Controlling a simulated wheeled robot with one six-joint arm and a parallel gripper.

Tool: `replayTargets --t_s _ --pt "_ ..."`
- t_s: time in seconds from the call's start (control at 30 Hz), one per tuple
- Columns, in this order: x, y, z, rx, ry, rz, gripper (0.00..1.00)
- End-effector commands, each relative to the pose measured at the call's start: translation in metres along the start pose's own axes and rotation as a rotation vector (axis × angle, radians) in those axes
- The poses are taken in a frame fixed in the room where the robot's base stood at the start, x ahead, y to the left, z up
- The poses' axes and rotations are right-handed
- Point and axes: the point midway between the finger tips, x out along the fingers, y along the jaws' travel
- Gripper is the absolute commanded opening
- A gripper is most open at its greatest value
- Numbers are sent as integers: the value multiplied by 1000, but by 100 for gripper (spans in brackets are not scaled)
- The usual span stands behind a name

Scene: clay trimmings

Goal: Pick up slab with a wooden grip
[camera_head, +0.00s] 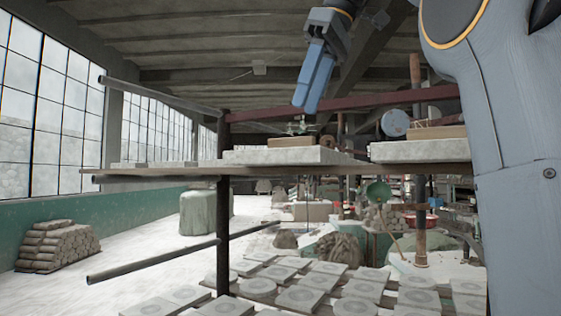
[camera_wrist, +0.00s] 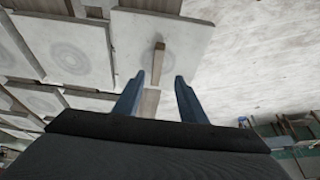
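A pale flat slab (camera_head: 245,156) lies on the upper shelf in the head view, with a wooden grip (camera_head: 291,142) on top. Another pale slab (camera_head: 400,153) to its right also carries a wooden grip (camera_head: 437,132). My gripper (camera_head: 304,106) hangs above the left slab, its blue fingers pointing down, apart from it. In the wrist view my gripper (camera_wrist: 160,77) is open and empty. Ahead of its fingertips is a pale slab (camera_wrist: 128,40) with faint rings and a narrow wooden grip (camera_wrist: 158,62), which lines up with the gap between the fingers.
The upper shelf (camera_head: 150,172) has a dark post (camera_head: 223,245) and projecting bars. Several round-patterned tiles (camera_head: 300,297) lie on a lower level. More slabs (camera_wrist: 65,50) sit to the left in the wrist view. Pale open floor (camera_wrist: 265,60) lies to the right there.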

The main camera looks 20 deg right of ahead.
Motion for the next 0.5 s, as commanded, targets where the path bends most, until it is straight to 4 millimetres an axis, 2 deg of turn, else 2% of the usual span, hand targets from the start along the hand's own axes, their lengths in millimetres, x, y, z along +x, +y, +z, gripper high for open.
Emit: replayTargets --t_s 0.07,0.5 --pt "0 -1 0 -2 0 0 38" --pt "32 -1 0 -1 -1 -1 38"
